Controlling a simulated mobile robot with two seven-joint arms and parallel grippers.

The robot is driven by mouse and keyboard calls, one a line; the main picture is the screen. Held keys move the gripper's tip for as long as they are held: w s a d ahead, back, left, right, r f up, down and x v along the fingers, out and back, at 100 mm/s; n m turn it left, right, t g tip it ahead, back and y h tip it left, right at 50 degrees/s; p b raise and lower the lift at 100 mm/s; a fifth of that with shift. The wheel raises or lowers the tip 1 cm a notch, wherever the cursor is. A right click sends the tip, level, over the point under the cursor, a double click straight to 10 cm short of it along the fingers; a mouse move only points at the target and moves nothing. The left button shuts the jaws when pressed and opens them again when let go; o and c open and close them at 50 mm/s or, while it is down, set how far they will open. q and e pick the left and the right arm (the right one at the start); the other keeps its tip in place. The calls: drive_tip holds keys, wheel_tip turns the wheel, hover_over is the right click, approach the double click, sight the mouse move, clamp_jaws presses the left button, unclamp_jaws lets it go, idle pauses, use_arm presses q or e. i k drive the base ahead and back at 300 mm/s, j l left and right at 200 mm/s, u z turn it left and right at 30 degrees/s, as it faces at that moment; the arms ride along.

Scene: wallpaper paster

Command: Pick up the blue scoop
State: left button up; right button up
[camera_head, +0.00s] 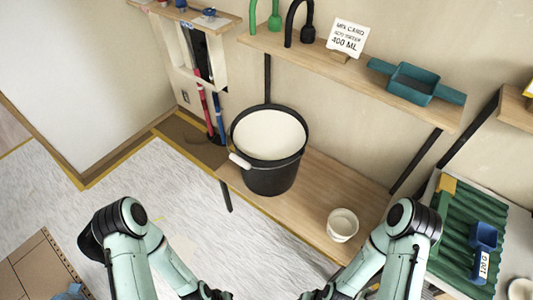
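The blue scoop (484,236) lies on a green ribbed mat (455,222) on the right side. A white label reading about "120 G" is on or against its lower part. My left gripper (215,293) and my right gripper (314,294) are at the bottom edge, mostly cut off by the frame, so their fingers cannot be made out. Both are well to the left of the scoop and apart from it. My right forearm stands between the bench and the mat.
A black bucket (272,180) with pale contents and a small white cup (342,225) stand on the wooden bench (312,190). The shelf above holds a teal two-handled tray (412,84), a card (347,37) and hooked green and black things. Floor at left is mostly open.

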sight(484, 238)
drive_tip(key=z, duration=2.35)
